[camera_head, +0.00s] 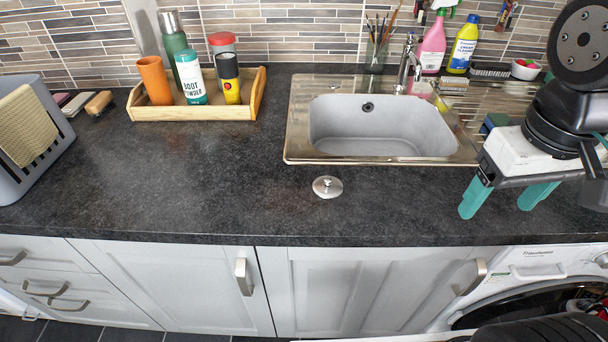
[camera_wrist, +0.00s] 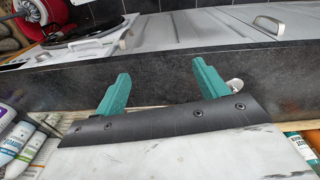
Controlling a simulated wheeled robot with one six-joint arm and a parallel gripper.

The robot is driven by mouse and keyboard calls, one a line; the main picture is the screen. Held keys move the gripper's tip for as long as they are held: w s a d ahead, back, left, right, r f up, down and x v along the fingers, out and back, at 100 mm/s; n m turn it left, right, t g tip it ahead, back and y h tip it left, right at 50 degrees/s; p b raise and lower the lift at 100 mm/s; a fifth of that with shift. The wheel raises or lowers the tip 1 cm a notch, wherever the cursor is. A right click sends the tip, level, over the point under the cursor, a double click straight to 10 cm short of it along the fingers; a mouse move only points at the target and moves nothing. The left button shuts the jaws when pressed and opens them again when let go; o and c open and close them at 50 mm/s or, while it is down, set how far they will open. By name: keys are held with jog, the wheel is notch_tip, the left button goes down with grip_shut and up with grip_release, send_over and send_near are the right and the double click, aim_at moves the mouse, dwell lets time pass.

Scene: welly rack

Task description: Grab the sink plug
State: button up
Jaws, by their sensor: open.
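The sink plug (camera_head: 327,187) is a round, shiny metal disc with a small knob on top. It lies on the dark worktop just in front of the sink, left of its middle, in the head view. In the wrist view part of the plug (camera_wrist: 236,85) shows just beyond the right-hand finger, which partly hides it. My gripper (camera_head: 503,205) has two teal fingers set wide apart with nothing between them. It is above the worktop to the right of the plug, clear of it. My gripper also shows in the wrist view (camera_wrist: 160,85).
The sink (camera_head: 380,125) with its tap (camera_head: 410,60) is behind the plug. A wooden tray (camera_head: 190,112) with several bottles and cups stands at the back left. A grey basket (camera_head: 35,150) is at the far left. The worktop left of the plug is clear.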

jog(key=w+a+f+n+g+h, duration=0.1)
jog(key=w+f+n+g+h, duration=0.15)
jog(key=w+n, duration=0.3)
jog(key=n+t+h, duration=0.5)
jog(key=n+h, duration=0.3)
jog(key=n, duration=0.5)
send_over(325, 181)
jog(key=s+d, duration=0.3)
jog(key=s, duration=0.1)
notch_tip(325, 181, down, 6)
jog(key=shift+w+a+f, duration=0.1)
jog(key=shift+w+f, duration=0.05)
jog(key=shift+f, duration=0.1)
jog(key=a+f+n+t, duration=0.1)
jog(key=a, duration=0.1)
jog(key=a+f+n+t, duration=0.1)
jog(key=a+n, duration=0.1)
jog(key=a, duration=0.1)
jog(key=a+f+n+t, duration=0.1)
jog(key=a+f+n, duration=0.1)
jog(key=a, duration=0.1)
jog(key=shift+w+f+t, duration=0.1)
jog(key=shift+w+t, duration=0.05)
jog(key=shift+t, duration=0.2)
jog(key=shift+w+f+n, duration=0.15)
jog(key=shift+n, duration=0.1)
jog(key=x, duration=0.7)
jog(key=shift+d, duration=0.25)
grip_shut()
